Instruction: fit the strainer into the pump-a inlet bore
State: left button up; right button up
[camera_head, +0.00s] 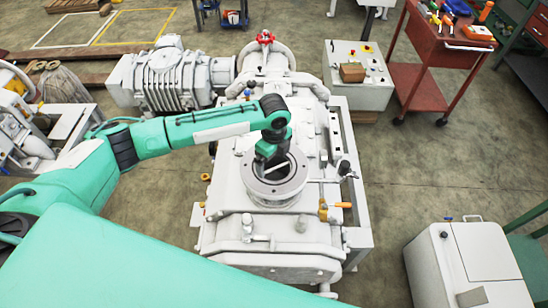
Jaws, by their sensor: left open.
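The pump-a inlet bore (275,194) is a round, pale flanged opening on top of the large light-grey pump body. My left arm comes in from the left and bends down over it. My left gripper (270,160) points down at the far side of the opening and is open. Inside the dark bore a light bar crosses the opening just below the gripper; it may be part of the strainer, but I cannot tell. The gripper and the flange rim hide much of the inside. My right gripper is not in view.
A control box (357,72) and a red tool cart (440,50) stand at the back right. A white cabinet (470,262) stands front right. Floor between is clear.

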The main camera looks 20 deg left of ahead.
pick_arm(q)
notch_tip(320, 180, up, 14)
jog(key=b, duration=0.4)
jog(key=shift+f, duration=0.2)
dwell(0.7)
